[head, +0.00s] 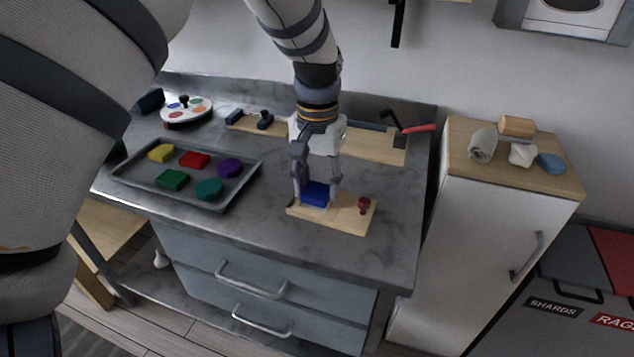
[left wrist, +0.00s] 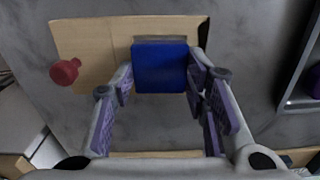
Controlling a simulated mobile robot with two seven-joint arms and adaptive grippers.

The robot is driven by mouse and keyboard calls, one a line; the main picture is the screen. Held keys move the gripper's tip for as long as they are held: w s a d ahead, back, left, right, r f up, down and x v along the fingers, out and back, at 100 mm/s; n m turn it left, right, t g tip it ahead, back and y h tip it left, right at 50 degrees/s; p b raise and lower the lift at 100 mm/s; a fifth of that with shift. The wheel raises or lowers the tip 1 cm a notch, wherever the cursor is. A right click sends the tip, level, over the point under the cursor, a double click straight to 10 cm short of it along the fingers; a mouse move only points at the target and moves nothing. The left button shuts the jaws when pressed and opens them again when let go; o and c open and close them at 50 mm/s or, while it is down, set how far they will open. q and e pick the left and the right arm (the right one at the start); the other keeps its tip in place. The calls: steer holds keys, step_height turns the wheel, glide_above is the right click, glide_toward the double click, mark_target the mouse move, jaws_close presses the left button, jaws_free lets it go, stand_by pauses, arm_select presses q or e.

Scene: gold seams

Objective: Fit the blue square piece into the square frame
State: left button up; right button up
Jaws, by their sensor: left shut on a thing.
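The blue square piece (head: 316,193) is between the fingers of my left gripper (head: 317,200), which is shut on it. It sits over the left part of a light wooden board (head: 338,216) near the counter's front edge. In the left wrist view, the blue piece (left wrist: 160,67) looks level and roughly square to the board (left wrist: 95,42). A grey-brown strip of the square frame (left wrist: 160,40) shows along its far edge; the piece hides the rest. I cannot tell whether it is inside the frame or just above it. My right gripper is out of view.
A red knob (head: 364,205) stands on the board's right end. A grey tray (head: 238,190) with several coloured pieces lies to the left. A longer wooden board (head: 377,147) is behind. The counter (head: 270,222) is clear between tray and board.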

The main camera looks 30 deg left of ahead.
arm_select(q)
steer(key=shift+f, duration=0.5)
stand_by(0.7)
steer(key=o, duration=1.3)
steer(key=shift+r+p, duration=0.3)
steer(key=shift+r, duration=1.1)
steer(key=shift+r+p, duration=0.4)
steer(key=shift+r, duration=1.75)
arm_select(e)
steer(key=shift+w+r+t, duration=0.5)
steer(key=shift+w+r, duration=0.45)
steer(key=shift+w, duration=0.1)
